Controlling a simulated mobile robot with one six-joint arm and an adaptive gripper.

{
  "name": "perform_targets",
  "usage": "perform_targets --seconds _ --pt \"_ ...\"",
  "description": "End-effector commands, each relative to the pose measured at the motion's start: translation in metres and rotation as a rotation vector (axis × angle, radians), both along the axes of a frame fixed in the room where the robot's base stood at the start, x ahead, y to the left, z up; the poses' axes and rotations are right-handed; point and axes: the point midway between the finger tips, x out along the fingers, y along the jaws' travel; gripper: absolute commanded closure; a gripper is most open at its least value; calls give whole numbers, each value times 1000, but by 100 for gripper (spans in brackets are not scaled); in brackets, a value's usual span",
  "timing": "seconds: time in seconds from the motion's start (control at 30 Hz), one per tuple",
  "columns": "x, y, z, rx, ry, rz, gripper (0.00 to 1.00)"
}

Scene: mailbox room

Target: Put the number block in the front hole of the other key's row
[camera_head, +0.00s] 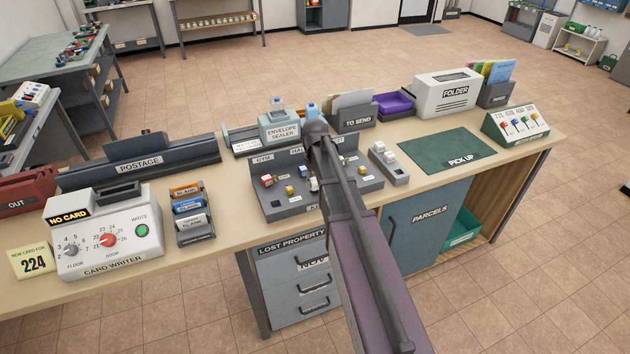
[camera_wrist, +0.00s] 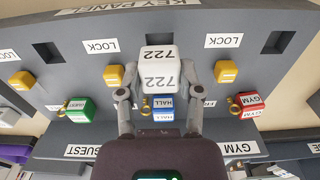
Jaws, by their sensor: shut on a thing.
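My gripper (camera_wrist: 158,82) is shut on the white number block (camera_wrist: 160,68), which reads 722. In the wrist view the block is in front of the grey key panel (camera_wrist: 200,22), near its middle. A blue HALL key (camera_wrist: 163,107) is just below the block, between the fingers. A green key (camera_wrist: 80,108) is to the left and a red GYM key (camera_wrist: 250,105) to the right. Dark square holes show at upper left (camera_wrist: 47,52) and upper right (camera_wrist: 279,42). In the head view my arm covers part of the panel (camera_head: 285,209).
Yellow blocks (camera_wrist: 113,75) stand near the LOCK labels (camera_wrist: 102,46). In the head view a grey holder (camera_head: 397,178) with white blocks stands right of the panel. The card writer (camera_head: 110,235) is left. The green PICK UP mat (camera_head: 435,145) is clear.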

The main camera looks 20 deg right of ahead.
Motion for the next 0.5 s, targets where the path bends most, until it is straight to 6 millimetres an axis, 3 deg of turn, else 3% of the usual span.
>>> perform_targets --seconds 0.5 --pt "0 0 -15 0 0 0 85"
